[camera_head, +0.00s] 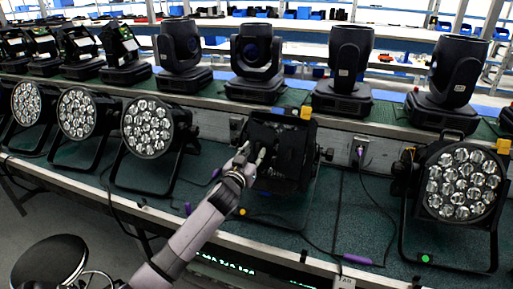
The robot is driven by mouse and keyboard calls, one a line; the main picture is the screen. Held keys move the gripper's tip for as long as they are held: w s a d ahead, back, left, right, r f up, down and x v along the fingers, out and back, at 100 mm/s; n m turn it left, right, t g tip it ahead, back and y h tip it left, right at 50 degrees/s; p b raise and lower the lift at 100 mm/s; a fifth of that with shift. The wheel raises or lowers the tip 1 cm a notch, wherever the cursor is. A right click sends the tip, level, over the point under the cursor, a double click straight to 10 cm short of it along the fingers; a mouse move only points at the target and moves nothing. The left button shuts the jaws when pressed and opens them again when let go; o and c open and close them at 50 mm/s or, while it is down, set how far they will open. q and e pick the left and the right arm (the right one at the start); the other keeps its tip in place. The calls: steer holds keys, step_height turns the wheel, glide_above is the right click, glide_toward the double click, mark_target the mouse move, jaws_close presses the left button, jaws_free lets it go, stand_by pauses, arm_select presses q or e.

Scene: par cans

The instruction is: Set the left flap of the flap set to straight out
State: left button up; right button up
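The flap set (284,140) is a black, square-framed piece on the par can in the middle of the bench. Its inside is dark and its separate flaps are hard to tell apart. My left gripper (252,153) is at the left side of the flap set, in front of where the left flap is. Its two light fingertips stand apart, with nothing clear between them. The gripper hides part of the left flap, so its angle and any touch cannot be told. My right gripper is not in view.
Several lit-face par cans (148,128) stand to the left on the green bench top (355,215), and another par can (461,184) stands to the right. Moving-head lights (257,62) line the shelf behind. Cables and a purple plug (357,259) lie on the bench. A round stool (50,262) is at lower left.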

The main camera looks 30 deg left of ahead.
mark_target(260, 148)
arm_select(q)
steer(key=shift+x, duration=1.45)
steer(key=shift+c, duration=0.5)
jaws_close()
